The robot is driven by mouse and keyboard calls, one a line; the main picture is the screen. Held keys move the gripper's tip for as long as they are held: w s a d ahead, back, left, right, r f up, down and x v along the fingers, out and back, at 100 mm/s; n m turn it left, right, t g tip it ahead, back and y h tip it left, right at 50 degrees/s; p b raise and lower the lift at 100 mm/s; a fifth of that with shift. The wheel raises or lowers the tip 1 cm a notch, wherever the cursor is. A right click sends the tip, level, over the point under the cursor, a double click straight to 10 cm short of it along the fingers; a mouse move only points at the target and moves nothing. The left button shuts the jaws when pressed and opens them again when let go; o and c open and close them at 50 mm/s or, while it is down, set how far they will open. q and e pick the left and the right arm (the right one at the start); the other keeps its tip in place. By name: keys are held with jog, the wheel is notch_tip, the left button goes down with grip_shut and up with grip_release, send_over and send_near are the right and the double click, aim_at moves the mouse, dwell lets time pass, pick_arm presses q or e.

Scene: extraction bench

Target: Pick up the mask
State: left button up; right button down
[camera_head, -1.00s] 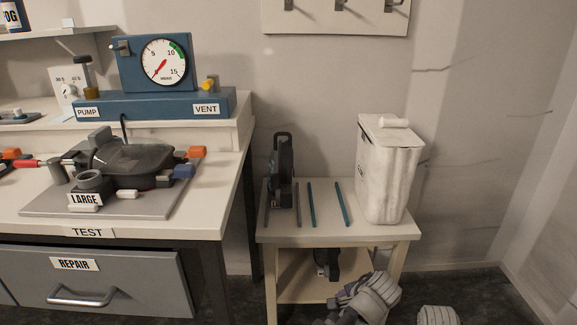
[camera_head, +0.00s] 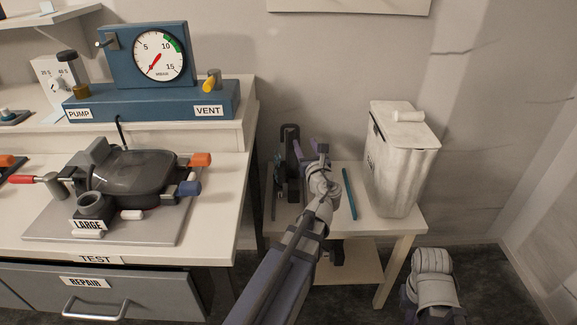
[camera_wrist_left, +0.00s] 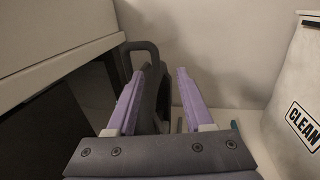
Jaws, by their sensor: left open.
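A dark mask (camera_head: 130,178) lies on the grey board at the left, with orange and blue tabs at its edges and a "LARGE" label in front. A dark upright thing with a looped handle (camera_head: 290,150) stands at the back of the small side table; I cannot tell whether it is a mask or a holder. My left gripper (camera_head: 309,148) is open over that table, close to this thing. In the left wrist view the looped thing (camera_wrist_left: 146,62) shows between and beyond the spread purple fingers (camera_wrist_left: 155,88); its lower part is hidden.
A white lidded bin (camera_head: 400,165) stands on the side table to the right of my left gripper; its "CLEAN" label (camera_wrist_left: 303,122) shows in the wrist view. A teal strip (camera_head: 349,193) lies between them. The bench drawer (camera_head: 120,295) is shut. A blue gauge unit (camera_head: 150,95) stands behind.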

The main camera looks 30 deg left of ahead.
aim_at(298, 135)
pick_arm(q)
jog(key=shift+s+a+x, duration=0.1)
jog(key=shift+x, duration=1.8)
jog(key=shift+s+a+x, duration=0.1)
jog(key=shift+a+x, duration=0.05)
jog(key=shift+x, duration=1.7)
jog(key=shift+f, duration=0.15)
grip_shut()
